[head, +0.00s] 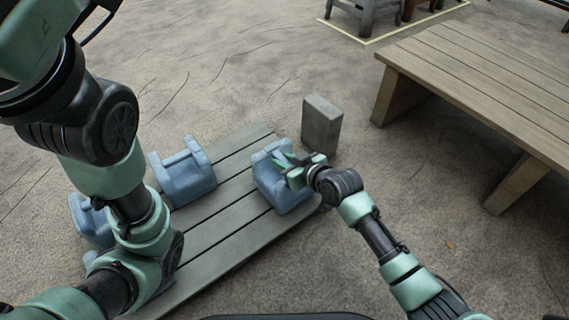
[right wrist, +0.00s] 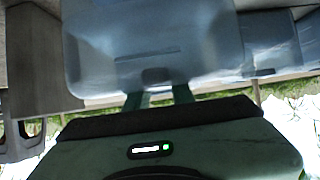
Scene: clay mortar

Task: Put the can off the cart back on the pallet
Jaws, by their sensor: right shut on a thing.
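A blue can (head: 272,186) with a handle is at the right part of the slatted wooden pallet (head: 232,240), upright; I cannot tell whether it rests on the slats or hangs just above. My right gripper (head: 293,166) is shut on it near its top. In the right wrist view the can (right wrist: 150,45) fills the upper middle, with the fingers (right wrist: 160,98) against it. A second blue can (head: 186,176) stands on the pallet to the left. A third blue can (head: 90,225) is partly hidden by my left arm. My left gripper does not show.
A grey block (head: 321,126) stands on the ground just behind the pallet's right end. A low wooden platform (head: 490,85) is at the right. Stools (head: 368,12) stand inside a pale outline at the top. The ground between is clear.

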